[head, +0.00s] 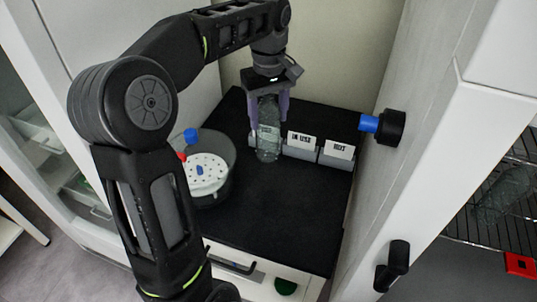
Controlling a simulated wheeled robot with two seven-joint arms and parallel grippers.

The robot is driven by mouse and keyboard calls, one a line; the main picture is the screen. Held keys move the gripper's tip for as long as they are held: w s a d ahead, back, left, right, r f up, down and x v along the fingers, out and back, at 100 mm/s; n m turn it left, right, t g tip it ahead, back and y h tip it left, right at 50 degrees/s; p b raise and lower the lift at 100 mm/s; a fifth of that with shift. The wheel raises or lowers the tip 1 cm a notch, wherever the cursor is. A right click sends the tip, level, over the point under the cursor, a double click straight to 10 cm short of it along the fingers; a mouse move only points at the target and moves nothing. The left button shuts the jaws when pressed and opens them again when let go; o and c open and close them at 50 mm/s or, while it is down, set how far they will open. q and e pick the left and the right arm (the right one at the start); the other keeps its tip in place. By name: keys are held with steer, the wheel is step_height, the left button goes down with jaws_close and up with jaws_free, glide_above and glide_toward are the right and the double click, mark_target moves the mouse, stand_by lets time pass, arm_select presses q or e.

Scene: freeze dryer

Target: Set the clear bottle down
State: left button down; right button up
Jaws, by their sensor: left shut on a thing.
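The clear bottle (268,142) is upright near the back of the black counter top (270,215). My left gripper (269,112) comes down from above and is shut on the bottle, with its purple fingers on either side of the upper part. The bottle stands in front of a row of small grey holders; I cannot tell whether its base touches the counter. My right gripper is not in view.
Grey holders carry an "IN USE" label (301,140) and a second label (339,149). A grey round vessel with a white perforated disc (206,172) stands left. A black knob with a blue part (389,127) juts from the right wall. The counter's front right is clear.

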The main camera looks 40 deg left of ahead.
mark_target(268, 144)
arm_select(q)
step_height(268, 144, down, 5)
steer(key=shift+f, duration=0.7)
step_height(268, 144, down, 3)
steer(key=shift+r, duration=0.1)
steer(key=shift+f, duration=0.4)
